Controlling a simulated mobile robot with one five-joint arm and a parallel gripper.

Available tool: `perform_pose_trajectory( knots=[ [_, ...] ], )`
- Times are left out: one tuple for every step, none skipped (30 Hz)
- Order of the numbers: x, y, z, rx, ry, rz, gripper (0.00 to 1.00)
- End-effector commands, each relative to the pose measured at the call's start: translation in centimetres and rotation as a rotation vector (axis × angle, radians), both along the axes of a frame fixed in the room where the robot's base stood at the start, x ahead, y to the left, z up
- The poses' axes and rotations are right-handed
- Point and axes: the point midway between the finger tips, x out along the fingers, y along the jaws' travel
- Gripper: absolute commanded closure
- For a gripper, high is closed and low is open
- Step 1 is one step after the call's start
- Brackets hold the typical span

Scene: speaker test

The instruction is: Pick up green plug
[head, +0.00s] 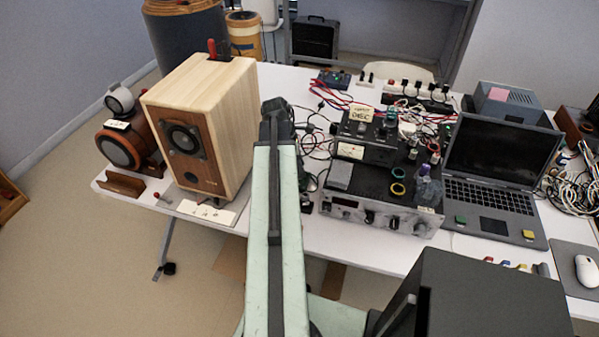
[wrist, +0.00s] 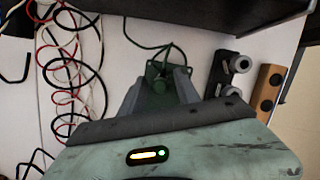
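In the wrist view a dark green plug (wrist: 158,78) with a green cable lies on the white table between the two grey fingers of my gripper (wrist: 160,86). The cable loops away from the plug towards the top of the picture. The fingers stand one on each side of the plug. I cannot tell whether they touch it, and the palm hides the near part. In the head view my arm reaches over the table and the dark end of my gripper (head: 278,108) shows beside the wooden speaker. The plug is hidden there.
A wooden speaker (head: 200,128) stands left of my arm. Black electronic equipment (head: 375,205) and an open laptop (head: 500,165) stand to the right. Red, white and black cables (wrist: 70,75) tangle left of my gripper. A black socket block (wrist: 228,75) and an orange-brown block (wrist: 268,90) lie to its right.

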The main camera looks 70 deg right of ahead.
Motion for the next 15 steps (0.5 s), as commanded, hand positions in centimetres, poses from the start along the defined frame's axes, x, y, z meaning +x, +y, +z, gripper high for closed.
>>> perform_pose_trajectory(
  knots=[
    [0.02,0.01,0.04,0.000,0.000,0.000,0.79],
    [0.02,0.01,0.04,0.000,0.000,0.000,0.88],
    [0.03,0.01,0.04,0.000,0.000,0.000,0.99],
    [0.03,0.01,0.04,0.000,0.000,0.000,1.00],
    [0.04,0.02,0.04,0.000,0.000,0.000,1.00],
    [0.04,0.02,0.04,0.000,0.000,0.000,1.00],
    [0.05,0.02,0.04,0.000,0.000,0.001,1.00],
    [0.05,0.02,0.05,0.000,0.000,0.001,1.00],
    [0.06,0.03,0.04,0.000,0.000,0.001,1.00],
    [0.06,0.03,0.04,0.000,0.000,0.001,1.00],
    [0.07,0.03,0.04,0.000,0.000,0.001,1.00],
    [0.07,0.03,0.08,0.000,0.000,0.001,1.00],
    [0.07,0.03,0.15,0.000,0.000,0.001,1.00],
    [0.08,0.04,0.29,0.000,0.000,0.001,1.00],
    [0.09,0.04,0.55,0.000,0.000,0.001,1.00]
  ],
)
